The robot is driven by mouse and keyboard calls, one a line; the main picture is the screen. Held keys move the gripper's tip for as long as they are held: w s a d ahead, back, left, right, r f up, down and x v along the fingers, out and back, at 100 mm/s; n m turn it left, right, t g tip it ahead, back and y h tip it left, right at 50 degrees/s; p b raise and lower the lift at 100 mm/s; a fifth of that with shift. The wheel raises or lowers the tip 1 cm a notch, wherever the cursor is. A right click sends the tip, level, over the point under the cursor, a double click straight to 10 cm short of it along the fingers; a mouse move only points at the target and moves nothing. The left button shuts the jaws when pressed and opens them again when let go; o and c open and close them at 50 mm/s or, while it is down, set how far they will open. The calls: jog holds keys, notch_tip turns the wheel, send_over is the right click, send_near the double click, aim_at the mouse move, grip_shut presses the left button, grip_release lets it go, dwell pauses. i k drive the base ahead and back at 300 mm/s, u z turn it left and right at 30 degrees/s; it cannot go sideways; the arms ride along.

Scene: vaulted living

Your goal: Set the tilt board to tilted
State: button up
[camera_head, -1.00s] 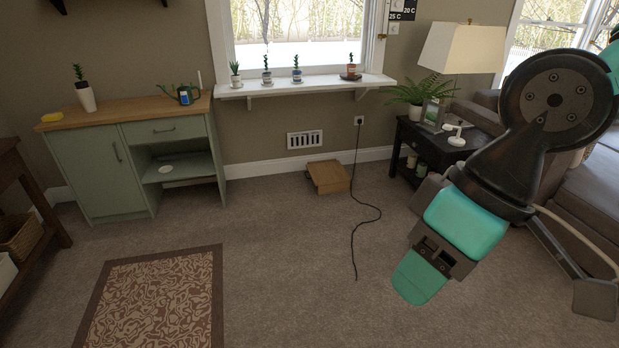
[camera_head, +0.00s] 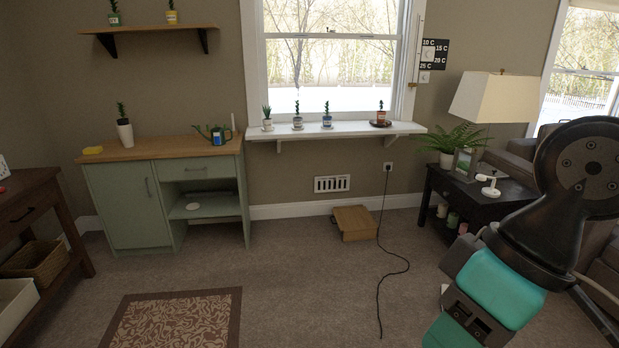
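A low brown wooden box-like piece (camera_head: 354,222) sits on the carpet by the back wall, below the window; it may be the tilt board. Its top panel looks slightly sloped, but I cannot tell its setting for sure. My gripper (camera_head: 455,335) is at the lower right, in front of and to the right of this piece and apart from it. Its teal fingers are partly cut off by the bottom edge, and I cannot see whether they are apart.
A green cabinet (camera_head: 118,205) stands at the left, with a patterned rug (camera_head: 175,318) in front. A dark side table (camera_head: 455,190) stands at the right, partly behind my arm. A black cord (camera_head: 393,270) runs from the wall outlet across the carpet.

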aim_at(355, 218)
jog(key=u, duration=0.1)
jog(key=i, duration=4.8)
